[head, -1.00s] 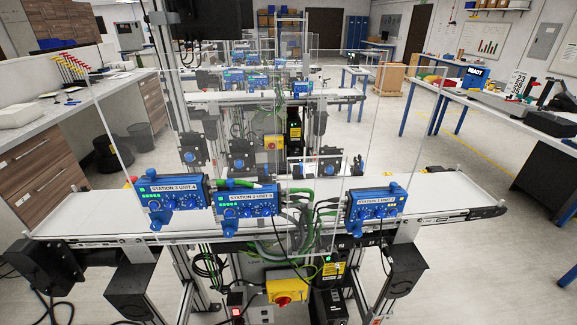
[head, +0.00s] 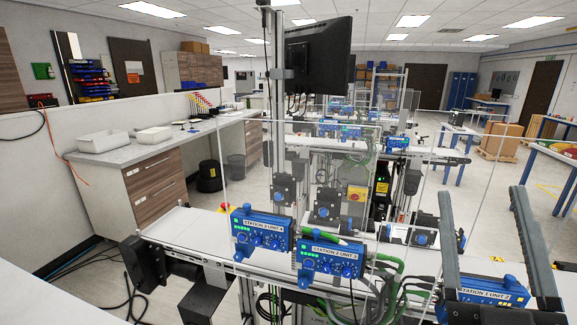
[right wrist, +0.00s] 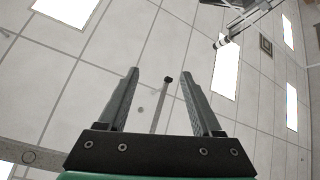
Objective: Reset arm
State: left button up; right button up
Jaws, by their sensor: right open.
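My right gripper (head: 482,194) is at the lower right of the head view, in front of the conveyor station. Its two long dark fingers point upward, are spread wide apart and have nothing between them. In the right wrist view the same open fingers (right wrist: 160,75) point toward the ceiling, with only ceiling tiles, lights and a thin post beyond them. My left gripper is in neither view.
A white belt conveyor (head: 185,228) crosses the foreground, with blue control units (head: 262,232) on its front edge. Clear panels stand above it. A black monitor (head: 318,55) hangs behind. A side counter (head: 110,150) with white trays is at left.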

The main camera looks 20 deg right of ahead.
jog(key=a+r+n+t+y, duration=0.2)
jog(key=a+r+t+y, duration=0.2)
jog(key=a+r+y, duration=0.8)
jog(key=d+r+y+p, duration=0.2)
jog(key=d+r+p, duration=0.1)
jog(key=r+p, duration=2.3)
jog(key=p, duration=0.5)
jog(key=shift+r+m+y, duration=0.3)
jog(key=shift+r+y, duration=0.05)
jog(key=shift+y, duration=0.05)
jog(key=shift+s+d+f+h, duration=0.1)
jog(key=shift+s+h, duration=0.05)
jog(key=shift+h, duration=0.15)
